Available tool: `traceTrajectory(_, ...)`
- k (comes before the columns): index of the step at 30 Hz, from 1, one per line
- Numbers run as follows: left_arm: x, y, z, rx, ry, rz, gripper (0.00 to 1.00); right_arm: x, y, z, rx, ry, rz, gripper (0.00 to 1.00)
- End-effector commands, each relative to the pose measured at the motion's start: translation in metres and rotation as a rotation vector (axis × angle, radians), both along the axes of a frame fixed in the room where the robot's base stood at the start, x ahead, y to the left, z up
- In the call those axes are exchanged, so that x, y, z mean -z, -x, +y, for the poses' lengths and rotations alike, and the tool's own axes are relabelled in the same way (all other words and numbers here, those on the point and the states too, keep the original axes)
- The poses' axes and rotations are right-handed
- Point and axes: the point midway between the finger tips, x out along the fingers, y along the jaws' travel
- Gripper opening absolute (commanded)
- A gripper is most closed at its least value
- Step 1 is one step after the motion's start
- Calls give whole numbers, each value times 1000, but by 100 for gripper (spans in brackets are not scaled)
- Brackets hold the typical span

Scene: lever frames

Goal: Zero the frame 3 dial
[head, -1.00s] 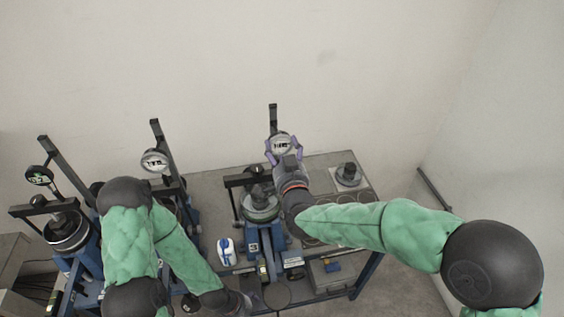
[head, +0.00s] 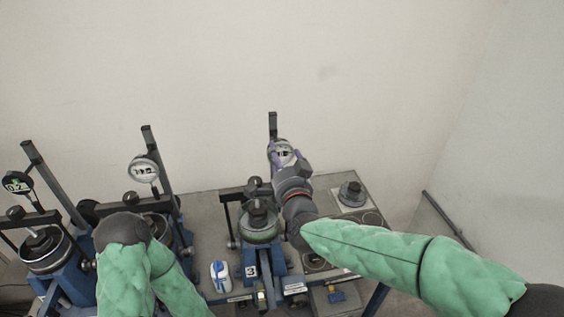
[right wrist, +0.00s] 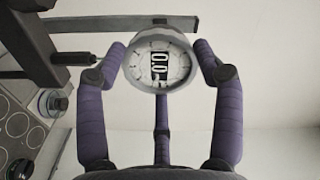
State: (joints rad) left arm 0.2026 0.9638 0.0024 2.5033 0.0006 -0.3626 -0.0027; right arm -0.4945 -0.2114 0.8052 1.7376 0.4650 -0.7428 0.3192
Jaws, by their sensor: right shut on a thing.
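The frame 3 dial (head: 282,152) is a round, pale gauge on a dark post behind the blue lever frame (head: 251,255) marked 3. My right gripper (head: 285,157) reaches it from the front and is shut on its rim. In the right wrist view the two purple fingers (right wrist: 162,62) press on opposite sides of the dial (right wrist: 160,85). Its dark display stands sideways and appears to show zeros; the last character is unclear. My left arm comes in at the lower left, and its gripper is out of the picture.
Two more lever frames with dials (head: 143,170) (head: 18,183) stand to the left. A white-and-blue bottle (head: 221,277) is on the table left of frame 3. A dark weight on a plate (head: 351,190) lies at the right. The wall behind is bare.

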Motion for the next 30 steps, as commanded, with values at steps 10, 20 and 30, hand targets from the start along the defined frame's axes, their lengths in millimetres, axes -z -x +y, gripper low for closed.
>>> traceTrajectory(10, 0, 0, 0, 0, 0, 0, 88, -10, -2, -4, 10, -9, -17, 71)
traceTrajectory(20, 0, 0, 0, 0, 0, 0, 88, -5, -1, -2, 5, -4, -9, 92)
traceTrajectory(30, 0, 0, 0, 0, 0, 0, 88, -4, 20, -5, 2, -2, -7, 92)
